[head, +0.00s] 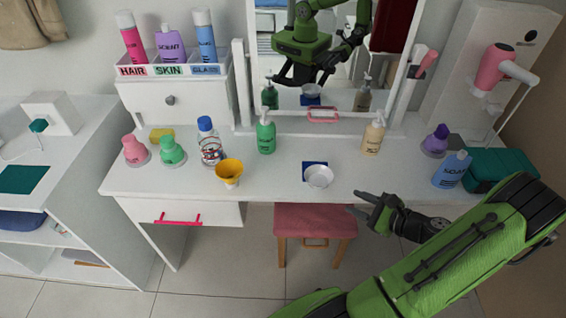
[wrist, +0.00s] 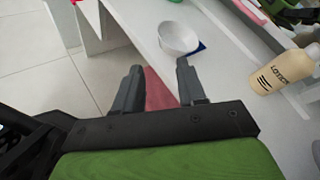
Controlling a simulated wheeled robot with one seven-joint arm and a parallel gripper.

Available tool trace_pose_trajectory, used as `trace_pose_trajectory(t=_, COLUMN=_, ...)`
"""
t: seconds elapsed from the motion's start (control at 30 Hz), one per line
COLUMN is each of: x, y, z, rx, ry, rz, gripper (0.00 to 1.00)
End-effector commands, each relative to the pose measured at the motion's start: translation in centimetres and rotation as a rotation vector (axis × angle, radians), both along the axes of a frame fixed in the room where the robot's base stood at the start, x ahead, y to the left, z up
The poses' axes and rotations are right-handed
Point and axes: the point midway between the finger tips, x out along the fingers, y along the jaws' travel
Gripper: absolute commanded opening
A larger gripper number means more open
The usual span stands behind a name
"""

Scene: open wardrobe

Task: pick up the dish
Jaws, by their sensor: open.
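The dish (head: 318,177) is a small white round bowl. It stands upright on the white table, partly over a dark blue square (head: 308,166). My gripper (head: 357,202) is open and empty, in front of the table edge and to the right of the dish. In the wrist view the dish (wrist: 179,39) lies beyond the fingertips, nearest the right finger, with a corner of the blue square (wrist: 201,47) showing beside it. The open fingers (wrist: 158,68) have a gap between them and do not touch the dish.
A cream lotion bottle (head: 373,136) stands behind and right of the dish; a green bottle (head: 265,134) and a yellow cup (head: 229,172) stand left. A mirror rises behind. A pink stool (head: 314,220) is below the table edge. The tabletop around the dish is clear.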

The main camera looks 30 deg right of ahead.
Motion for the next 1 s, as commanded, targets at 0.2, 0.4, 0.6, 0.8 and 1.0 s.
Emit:
trace_pose_trajectory(t=0.2, x=2.8, y=0.4, z=-1.5, rx=0.02, ry=-0.012, rz=-0.018, gripper=0.4)
trace_pose_trajectory(t=0.4, x=7.4, y=1.3, z=-3.3, rx=0.017, ry=-0.011, rz=-0.017, gripper=0.4)
trace_pose_trajectory(t=0.6, x=9.8, y=1.7, z=-4.1, rx=0.015, ry=-0.01, rz=-0.019, gripper=0.4)
trace_pose_trajectory(t=0.8, x=13.2, y=2.7, z=-5.5, rx=0.014, ry=-0.01, rz=-0.017, gripper=0.4)
trace_pose_trajectory(t=1.0, x=14.2, y=2.8, z=-5.8, rx=0.014, ry=-0.008, rz=-0.022, gripper=0.4)
